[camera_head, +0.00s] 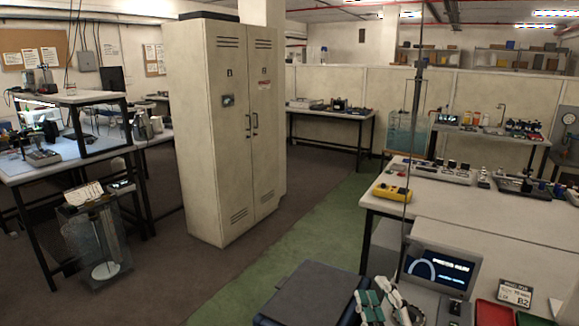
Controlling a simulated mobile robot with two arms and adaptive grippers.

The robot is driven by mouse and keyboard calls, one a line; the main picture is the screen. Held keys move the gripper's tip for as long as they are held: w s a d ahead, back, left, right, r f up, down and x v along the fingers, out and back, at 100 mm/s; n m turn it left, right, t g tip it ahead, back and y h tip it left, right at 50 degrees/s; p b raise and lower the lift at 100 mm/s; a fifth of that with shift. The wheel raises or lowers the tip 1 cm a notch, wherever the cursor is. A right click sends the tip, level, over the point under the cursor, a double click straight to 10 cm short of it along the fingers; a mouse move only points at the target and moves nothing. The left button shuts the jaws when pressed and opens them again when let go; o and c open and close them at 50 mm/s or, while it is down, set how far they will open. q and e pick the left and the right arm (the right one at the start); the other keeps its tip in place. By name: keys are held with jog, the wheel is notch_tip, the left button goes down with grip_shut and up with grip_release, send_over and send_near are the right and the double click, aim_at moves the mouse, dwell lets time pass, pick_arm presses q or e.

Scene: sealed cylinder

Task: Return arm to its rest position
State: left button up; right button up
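My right gripper (368,308) shows at the bottom edge, right of centre, with green finger parts beside white and dark links. It is small and partly cut off by the frame, so its opening cannot be made out. No object can be seen in it. My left gripper is not in view.
A tall beige cabinet (220,130) stands in the middle, doors shut. A white bench (470,215) at the right carries a yellow meter (392,193). A screen device (440,268), a red tray (497,313) and a dark flat-topped box (312,293) are near the gripper. Green floor (315,235) is clear.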

jog(key=s+d+f+m+g+h, duration=0.3)
jog(key=d+f+m+g, duration=0.15)
jog(key=f, duration=0.45)
jog(key=s+d+f+m+g+h, duration=0.35)
jog(key=f+m, duration=0.25)
jog(key=f, duration=0.2)
jog(key=s+a+f+m+g+y, duration=0.1)
jog(key=s+f+m+g, duration=0.1)
jog(key=s+f+g, duration=0.35)
jog(key=s+a+f+m+g+y, duration=0.1)
jog(key=s+f+g, duration=0.2)
jog(key=s+f, duration=0.55)
jog(key=s+f+g, duration=0.1)
jog(key=s+f, duration=0.1)
jog(key=f, duration=1)
jog(key=s+f+g, duration=0.1)
jog(key=s+f, duration=0.2)
jog(key=f, duration=0.8)
jog(key=s+d+f+g, duration=0.1)
jog(key=s+d+f, duration=0.1)
jog(key=s+f, duration=1.4)
jog(key=shift+s+d+f+h, duration=0.2)
jog(key=shift+f+h, duration=0.15)
jog(key=shift+f, duration=0.15)
